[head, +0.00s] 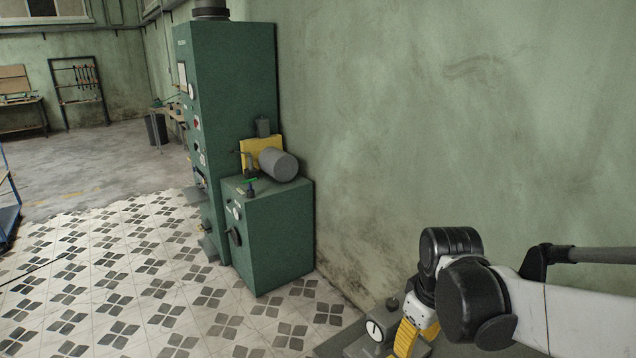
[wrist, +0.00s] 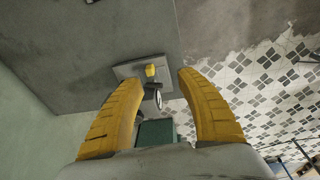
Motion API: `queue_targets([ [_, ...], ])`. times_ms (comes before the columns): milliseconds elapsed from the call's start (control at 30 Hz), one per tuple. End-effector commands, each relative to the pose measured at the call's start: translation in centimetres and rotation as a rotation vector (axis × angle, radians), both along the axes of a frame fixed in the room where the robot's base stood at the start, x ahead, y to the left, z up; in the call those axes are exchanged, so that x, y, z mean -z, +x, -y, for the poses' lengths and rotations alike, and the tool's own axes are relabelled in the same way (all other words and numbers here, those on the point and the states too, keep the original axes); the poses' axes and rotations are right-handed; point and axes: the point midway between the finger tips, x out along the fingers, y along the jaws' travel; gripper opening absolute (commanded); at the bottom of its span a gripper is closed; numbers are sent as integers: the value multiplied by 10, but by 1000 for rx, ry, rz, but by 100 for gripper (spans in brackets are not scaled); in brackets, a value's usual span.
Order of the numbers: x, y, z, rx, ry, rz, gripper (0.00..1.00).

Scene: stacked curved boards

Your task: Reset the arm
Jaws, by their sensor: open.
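My gripper (head: 416,338) is at the lower right of the head view, at the end of my white and black arm. Its yellow fingers point down, partly cut off by the frame's bottom edge. In the wrist view the two yellow fingers of my gripper (wrist: 152,90) are spread wide with nothing held between them. Beyond the fingertips a grey base with a small yellow part (wrist: 151,71) and a round gauge (wrist: 158,99) shows. In the head view a gauge (head: 375,330) sits just left of my gripper.
A tall green machine cabinet (head: 235,100) and a lower green box (head: 275,235) stand against the green wall (head: 450,120). A grey cylinder (head: 279,164) lies on the box. The patterned tile floor (head: 120,290) is open at the left.

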Motion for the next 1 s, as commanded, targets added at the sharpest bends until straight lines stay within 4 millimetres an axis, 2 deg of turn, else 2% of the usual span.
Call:
queue_targets([
  [33, 7, -8, 0, 29, 5, 24, 44],
  [167, 14, -26, 0, 129, 28, 107, 44],
  [400, 46, -73, 0, 377, 123, 311, 44],
  [500, 58, -86, 0, 455, 167, 377, 44],
  [700, 69, -98, 0, 535, 218, 442, 44],
  [1000, 67, -98, 0, 544, 224, 449, 44],
])
